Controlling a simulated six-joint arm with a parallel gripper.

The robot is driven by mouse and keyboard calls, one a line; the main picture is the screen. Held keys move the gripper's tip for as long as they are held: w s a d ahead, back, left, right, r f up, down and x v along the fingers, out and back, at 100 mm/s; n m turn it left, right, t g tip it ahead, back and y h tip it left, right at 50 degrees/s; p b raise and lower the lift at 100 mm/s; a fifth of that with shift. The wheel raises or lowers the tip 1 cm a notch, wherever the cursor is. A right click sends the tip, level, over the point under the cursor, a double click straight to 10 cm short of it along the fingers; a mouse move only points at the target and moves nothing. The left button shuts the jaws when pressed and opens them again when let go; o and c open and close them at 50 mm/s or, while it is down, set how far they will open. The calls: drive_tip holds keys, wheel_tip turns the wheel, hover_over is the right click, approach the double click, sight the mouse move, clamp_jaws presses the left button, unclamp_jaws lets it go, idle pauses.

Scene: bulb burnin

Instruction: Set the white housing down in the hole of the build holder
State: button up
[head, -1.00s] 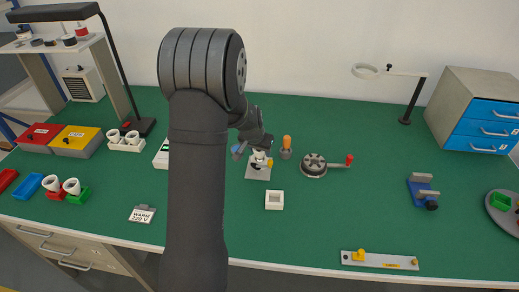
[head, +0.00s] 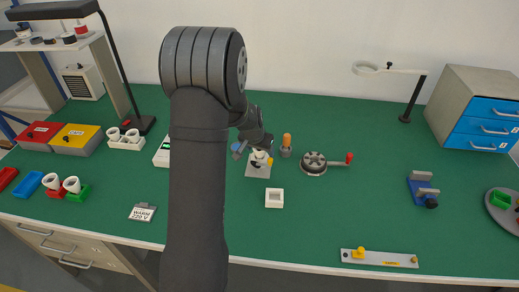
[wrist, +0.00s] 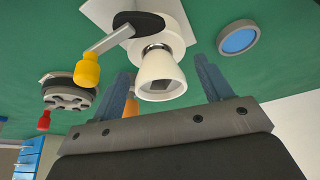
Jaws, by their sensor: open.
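The white housing (wrist: 162,76) is a cup-like cone, wide mouth towards the wrist camera and a metal collar at its narrow end. The collar meets a round white body on a pale plate with a black lever and yellow knob, which looks like the build holder (wrist: 178,22); the hole itself is hidden. In the head view the holder (head: 256,171) stands mid-table, with the housing (head: 259,156) upright on it, partly hidden by my gripper (head: 253,149). In the wrist view my gripper (wrist: 163,80) is open, one finger on each side of the housing, with visible gaps.
A white square block with a recess (head: 274,205) lies in front of the holder. An orange-handled tool (head: 286,145) and a round crank device (head: 313,163) stand to the right. A round blue-centred disc (wrist: 238,38) lies close by.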

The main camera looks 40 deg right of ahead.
drive_tip(key=v, duration=1.7)
drive_tip(key=shift+r, duration=0.2)
drive_tip(key=shift+a+f, duration=0.1)
drive_tip(key=shift+f, duration=0.05)
drive_tip(key=x, duration=1.7)
drive_tip(key=v, duration=1.6)
drive_tip(key=shift+r, duration=0.35)
drive_tip(key=shift+s+a, duration=0.1)
drive_tip(key=shift+x, duration=8.5)
drive_tip(key=shift+r, duration=0.45)
